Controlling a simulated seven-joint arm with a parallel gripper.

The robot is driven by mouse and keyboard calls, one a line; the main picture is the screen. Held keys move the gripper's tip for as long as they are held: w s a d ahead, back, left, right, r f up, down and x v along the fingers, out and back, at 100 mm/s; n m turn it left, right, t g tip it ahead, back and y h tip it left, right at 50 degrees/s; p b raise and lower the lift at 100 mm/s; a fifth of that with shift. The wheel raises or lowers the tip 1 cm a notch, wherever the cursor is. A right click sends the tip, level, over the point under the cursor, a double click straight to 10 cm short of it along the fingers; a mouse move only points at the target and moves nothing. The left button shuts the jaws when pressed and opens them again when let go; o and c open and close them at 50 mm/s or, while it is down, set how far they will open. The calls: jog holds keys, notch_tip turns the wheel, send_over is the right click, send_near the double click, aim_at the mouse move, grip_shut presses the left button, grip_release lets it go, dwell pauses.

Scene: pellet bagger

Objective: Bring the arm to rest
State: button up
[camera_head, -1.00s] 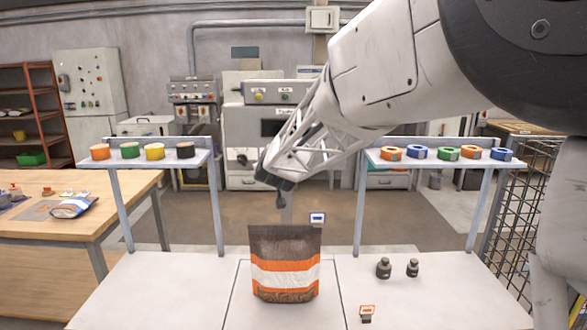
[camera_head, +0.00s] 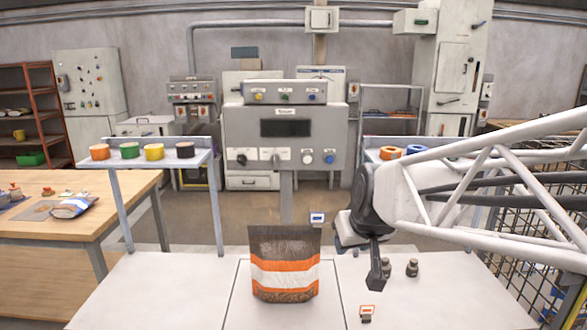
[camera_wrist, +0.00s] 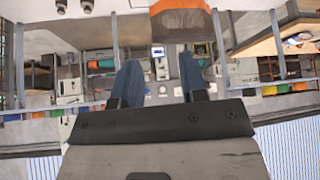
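My gripper (camera_head: 377,278) hangs above the right part of the white bench, pointing down, to the right of the pellet bag and in front of the small dark weights. In the wrist view its two fingers (camera_wrist: 160,82) stand apart with nothing between them, so it is open and empty. My forearm reaches in from the right edge. The pellet bag (camera_head: 285,275), brown with orange and white bands, stands upright on the bench, apart from the gripper. An orange part of the bag (camera_wrist: 180,18) shows at the top of the wrist view.
Two dark weights (camera_head: 412,268) stand on the bench (camera_head: 180,295), one partly behind the gripper. A small orange-edged tag (camera_head: 367,310) stands at the front. A left shelf holds coloured rolls (camera_head: 130,150). A grey control machine (camera_head: 285,128) stands behind. The bench's left part is clear.

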jog(key=s+d+f+m+g+h, duration=0.1)
jog(key=s+d+f+g, duration=0.1)
jog(key=s, duration=0.7)
jog(key=s+d+f+m+g, duration=0.2)
jog(key=s+d, duration=0.3)
jog(key=s, duration=0.5)
jog(key=shift+s+f+h, duration=0.2)
jog(key=shift+f+h, duration=0.2)
jog(key=shift+f, duration=0.45)
